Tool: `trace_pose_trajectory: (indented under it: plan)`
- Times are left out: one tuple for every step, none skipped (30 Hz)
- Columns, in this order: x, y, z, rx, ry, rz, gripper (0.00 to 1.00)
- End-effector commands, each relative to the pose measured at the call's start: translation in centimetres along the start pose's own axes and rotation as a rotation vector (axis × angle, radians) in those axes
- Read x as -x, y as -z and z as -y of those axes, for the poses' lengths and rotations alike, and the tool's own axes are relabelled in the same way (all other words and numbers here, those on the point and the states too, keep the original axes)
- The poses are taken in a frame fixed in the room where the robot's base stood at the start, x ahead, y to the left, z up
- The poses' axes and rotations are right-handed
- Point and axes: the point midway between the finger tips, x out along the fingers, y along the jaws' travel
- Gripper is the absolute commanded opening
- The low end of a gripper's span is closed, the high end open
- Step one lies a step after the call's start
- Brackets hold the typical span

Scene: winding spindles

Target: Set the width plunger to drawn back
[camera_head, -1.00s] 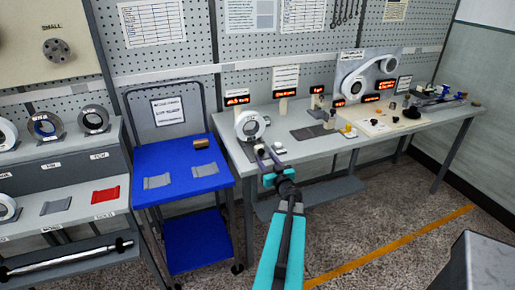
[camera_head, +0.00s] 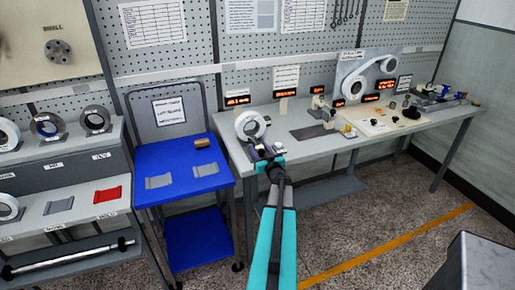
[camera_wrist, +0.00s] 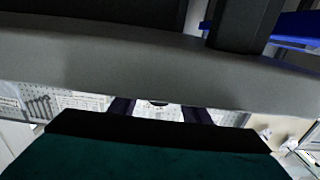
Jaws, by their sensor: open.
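I cannot pick out the width plunger for certain in either view; the fittings on the bench are too small to tell apart. My gripper (camera_head: 266,152) is over the front left edge of the grey bench (camera_head: 300,155), just in front of a white ring-shaped roll (camera_head: 250,125) on its stand. Its fingers are apart, with nothing visibly held. In the wrist view, the two dark fingers (camera_wrist: 160,108) show apart, with a small pale shape between them. A broad grey band and dark shapes hide much of that view.
A winding panel with pale discs (camera_head: 352,87) and a plate of small knobs (camera_head: 380,122) are on the bench to the right. A blue cart (camera_head: 165,163) stands left of the bench. A shelf of rolls (camera_head: 60,165) is at far left.

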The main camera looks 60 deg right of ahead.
Motion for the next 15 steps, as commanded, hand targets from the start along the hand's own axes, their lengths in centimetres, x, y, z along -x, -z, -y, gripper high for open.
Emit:
trace_pose_trajectory:
  plan:
    - [-0.48, 0.04, -0.05, 0.0, 0.0, 0.0, 0.43]
    - [-0.63, 0.03, -0.04, 0.0, 0.0, 0.0, 0.43]
    - [-0.81, 0.03, -0.03, 0.0, 0.001, 0.0, 0.43]
    - [-0.92, 0.03, -0.02, 0.0, 0.001, 0.0, 0.43]
    - [-1.01, 0.02, -0.02, 0.0, 0.001, 0.0, 0.43]
    - [-1.11, 0.02, -0.01, 0.0, 0.001, 0.0, 0.43]
    - [-1.16, 0.02, 0.0, 0.0, 0.001, 0.0, 0.43]
    - [-1.2, 0.01, 0.0, 0.0, 0.0, 0.0, 0.43]
    - [-1.22, 0.01, 0.0, 0.0, 0.0, 0.0, 0.43]
    - [-1.24, 0.0, 0.0, 0.0, 0.0, 0.0, 0.43]
    - [-1.24, 0.0, 0.0, 0.0, 0.0, 0.0, 0.43]
    - [-1.23, 0.0, 0.0, 0.0, 0.0, 0.0, 0.43]
    - [-1.22, 0.0, -0.01, 0.0, 0.0, 0.0, 0.43]
    - [-1.21, 0.0, -0.01, 0.0, 0.0, 0.0, 0.43]
    - [-1.2, 0.0, -0.02, 0.0, 0.0, 0.0, 0.43]
